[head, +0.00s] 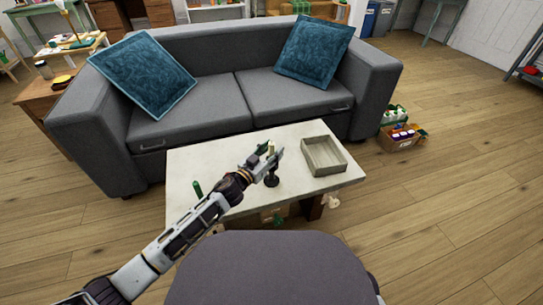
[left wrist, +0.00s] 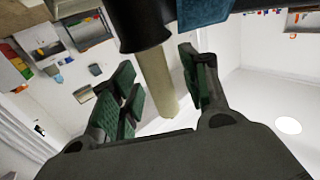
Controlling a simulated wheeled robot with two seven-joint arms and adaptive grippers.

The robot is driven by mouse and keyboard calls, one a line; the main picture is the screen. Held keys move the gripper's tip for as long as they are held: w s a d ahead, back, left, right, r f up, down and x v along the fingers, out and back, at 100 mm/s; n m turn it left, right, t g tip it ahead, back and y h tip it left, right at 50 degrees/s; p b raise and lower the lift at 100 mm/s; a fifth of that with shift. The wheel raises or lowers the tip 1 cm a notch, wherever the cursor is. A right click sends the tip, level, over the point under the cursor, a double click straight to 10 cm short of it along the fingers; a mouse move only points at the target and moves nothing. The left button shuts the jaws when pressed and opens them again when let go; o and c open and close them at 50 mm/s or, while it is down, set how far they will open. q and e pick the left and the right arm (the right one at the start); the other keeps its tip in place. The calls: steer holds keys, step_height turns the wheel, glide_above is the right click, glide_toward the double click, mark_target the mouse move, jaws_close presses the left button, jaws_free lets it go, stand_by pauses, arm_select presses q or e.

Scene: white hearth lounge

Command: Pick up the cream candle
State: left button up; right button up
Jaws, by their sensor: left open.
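The cream candle (head: 271,149) stands upright in a black candle holder (head: 272,181) on the pale coffee table. My left gripper (head: 268,161) is open at the candle, above the holder. In the left wrist view, the cream candle (left wrist: 158,85) stands between the two green-padded fingers (left wrist: 164,88), with the black holder (left wrist: 140,28) at the top. Space shows on the right side of the candle; on the left, the fingers look near it, and I cannot tell if they touch. My right gripper is not in view.
A shallow wooden tray (head: 342,164) sits on the coffee table (head: 230,148), right of the holder. A dark green upright object (head: 197,188) stands at the table's left. A grey sofa (head: 190,125) with teal cushions is behind. A filled box (head: 401,141) sits on the floor to the right.

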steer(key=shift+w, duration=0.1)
arm_select(q)
steer(key=c, duration=0.4)
jaws_close()
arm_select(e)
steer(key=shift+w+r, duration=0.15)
arm_select(q)
steer(key=shift+r, duration=0.15)
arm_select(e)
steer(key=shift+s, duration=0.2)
arm_select(q)
steer(key=shift+r+p, duration=0.35)
steer(key=shift+r, duration=0.05)
step_height(320, 180, up, 7)
steer(key=p, duration=0.4)
steer(key=shift+r+p, duration=0.35)
steer(key=shift+r, duration=0.6)
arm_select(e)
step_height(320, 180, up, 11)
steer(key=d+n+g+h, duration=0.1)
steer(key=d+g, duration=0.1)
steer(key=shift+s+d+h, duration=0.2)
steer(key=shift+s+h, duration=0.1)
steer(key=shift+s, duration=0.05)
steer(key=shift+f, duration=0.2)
